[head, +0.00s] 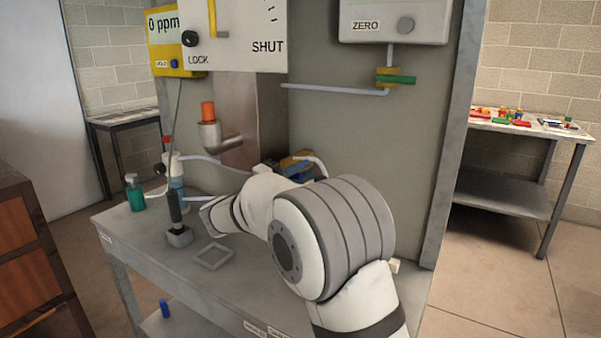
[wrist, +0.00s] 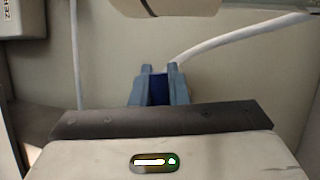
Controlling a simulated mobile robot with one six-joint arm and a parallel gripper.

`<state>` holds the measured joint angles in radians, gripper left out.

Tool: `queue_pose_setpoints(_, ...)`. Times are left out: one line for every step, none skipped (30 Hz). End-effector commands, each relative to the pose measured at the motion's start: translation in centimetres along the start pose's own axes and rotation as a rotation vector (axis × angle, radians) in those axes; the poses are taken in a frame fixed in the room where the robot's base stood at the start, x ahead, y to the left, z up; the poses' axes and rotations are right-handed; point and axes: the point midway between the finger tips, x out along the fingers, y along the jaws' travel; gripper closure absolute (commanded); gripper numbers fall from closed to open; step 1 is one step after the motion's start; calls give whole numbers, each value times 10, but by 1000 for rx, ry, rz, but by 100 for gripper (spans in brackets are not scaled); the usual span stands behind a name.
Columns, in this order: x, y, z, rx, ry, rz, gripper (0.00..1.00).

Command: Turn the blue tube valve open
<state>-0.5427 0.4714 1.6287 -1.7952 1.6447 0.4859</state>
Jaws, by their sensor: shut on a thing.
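In the wrist view my gripper (wrist: 158,71) has its two blue-grey fingers close together on a dark blue part (wrist: 158,90), which shows in the narrow gap between them. I take this part for the blue tube valve's handle, but most of it is hidden. A pale tube (wrist: 240,40) runs from beside the fingers to the upper right. In the head view a blue piece (head: 300,171) with a yellow-orange top shows just behind my wrist, by a white tube (head: 313,160). My arm hides the fingers there, and how far the valve is turned cannot be told.
The grey bench (head: 170,262) holds a teal bottle (head: 135,193), a black-handled tool (head: 173,207) and a square grey frame (head: 213,256). An orange-capped valve (head: 208,112) and a green-handled valve (head: 397,79) are on pipes above. The panel stands close behind.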

Motion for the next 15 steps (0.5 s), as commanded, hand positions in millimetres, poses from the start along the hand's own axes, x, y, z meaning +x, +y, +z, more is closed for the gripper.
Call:
queue_pose_setpoints(0,2,0,-17,4,7,100)
queue_pose_setpoints(0,3,0,-30,7,12,100)
queue_pose_setpoints(1,4,0,-50,11,21,100)
queue_pose_setpoints(1,5,-1,-66,15,28,100)
queue_pose_setpoints(1,6,-1,-85,19,36,100)
queue_pose_setpoints(1,8,-1,-111,24,46,100)
queue_pose_setpoints(1,9,-1,-132,29,56,100)
queue_pose_setpoints(2,11,-2,-154,34,65,100)
queue_pose_setpoints(2,12,-2,-186,41,79,100)
queue_pose_setpoints(2,14,-2,-210,46,90,100)
queue_pose_setpoints(2,15,-3,-235,51,100,100)
queue_pose_setpoints(2,17,-4,-269,59,116,100)
queue_pose_setpoints(2,18,-4,-294,65,126,100)
queue_pose_setpoints(2,20,-5,-321,70,138,100)
queue_pose_setpoints(2,21,-6,-355,78,152,100)
